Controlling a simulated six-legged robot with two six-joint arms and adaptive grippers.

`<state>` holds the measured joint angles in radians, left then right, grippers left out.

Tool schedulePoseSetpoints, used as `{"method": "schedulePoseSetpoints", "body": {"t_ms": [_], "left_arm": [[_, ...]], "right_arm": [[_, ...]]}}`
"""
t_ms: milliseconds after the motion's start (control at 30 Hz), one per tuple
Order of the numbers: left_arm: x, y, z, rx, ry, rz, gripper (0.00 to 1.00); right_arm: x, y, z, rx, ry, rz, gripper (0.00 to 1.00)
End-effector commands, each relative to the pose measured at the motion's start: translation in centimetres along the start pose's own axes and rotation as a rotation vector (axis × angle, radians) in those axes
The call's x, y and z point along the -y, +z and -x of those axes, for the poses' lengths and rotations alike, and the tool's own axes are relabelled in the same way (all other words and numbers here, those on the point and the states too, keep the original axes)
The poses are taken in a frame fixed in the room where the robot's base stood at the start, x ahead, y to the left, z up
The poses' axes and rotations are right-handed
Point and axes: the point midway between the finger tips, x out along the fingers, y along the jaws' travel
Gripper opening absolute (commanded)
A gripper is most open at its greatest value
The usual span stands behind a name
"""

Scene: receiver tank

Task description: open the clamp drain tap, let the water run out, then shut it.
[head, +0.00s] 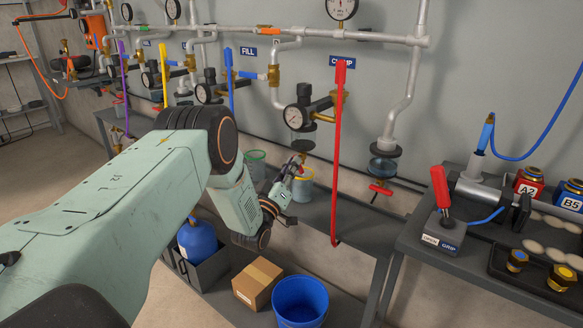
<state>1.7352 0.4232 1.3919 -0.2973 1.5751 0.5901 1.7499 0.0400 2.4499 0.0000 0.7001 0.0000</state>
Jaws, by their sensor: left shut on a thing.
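My left arm reaches in from the left. Its gripper (297,168) is shut at the small red handle of the clamp drain tap (299,176), under the filter bowl (302,146) of the line labelled CLAMP. The gripper hides much of the tap, so I cannot tell how far the handle is turned. A clear cup with a yellow rim (305,190) stands just below, partly hidden by my gripper. I cannot make out running water. My right gripper is not in view.
A long red lever (338,150) hangs close to the right of the gripper. Another bowl (383,168) with a red tap handle (381,189) is farther right. A blue bucket (300,303) and a cardboard box (257,284) are below. A side bench (410,235) bounds the right.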

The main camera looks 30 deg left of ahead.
Motion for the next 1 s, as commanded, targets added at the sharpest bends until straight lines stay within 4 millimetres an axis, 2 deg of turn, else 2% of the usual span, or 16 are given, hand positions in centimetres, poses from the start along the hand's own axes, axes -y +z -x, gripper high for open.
{"method": "schedulePoseSetpoints", "body": {"t_ms": [267, 300, 400, 700, 867, 1000], "left_arm": [[0.0, 0.1, 0.1, 0.003, 0.002, -0.001, 0.0], [0.0, 0.1, 0.1, 0.003, 0.002, -0.001, 0.13], [0.0, 0.1, 0.1, 0.002, 0.001, 0.0, 0.19], [0.0, 0.1, 0.2, 0.002, 0.0, 0.001, 0.19], [0.1, 0.1, 1.9, 0.004, -0.002, 0.002, 0.19], [0.1, 0.1, 4.8, 0.005, -0.004, 0.002, 0.19]], "right_arm": [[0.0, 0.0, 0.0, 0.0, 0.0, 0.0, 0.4], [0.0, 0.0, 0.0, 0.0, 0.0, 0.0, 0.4], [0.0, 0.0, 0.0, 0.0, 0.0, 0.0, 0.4], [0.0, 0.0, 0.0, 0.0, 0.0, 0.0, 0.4], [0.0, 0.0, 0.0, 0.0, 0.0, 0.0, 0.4], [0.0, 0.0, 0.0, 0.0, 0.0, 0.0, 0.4]]}}
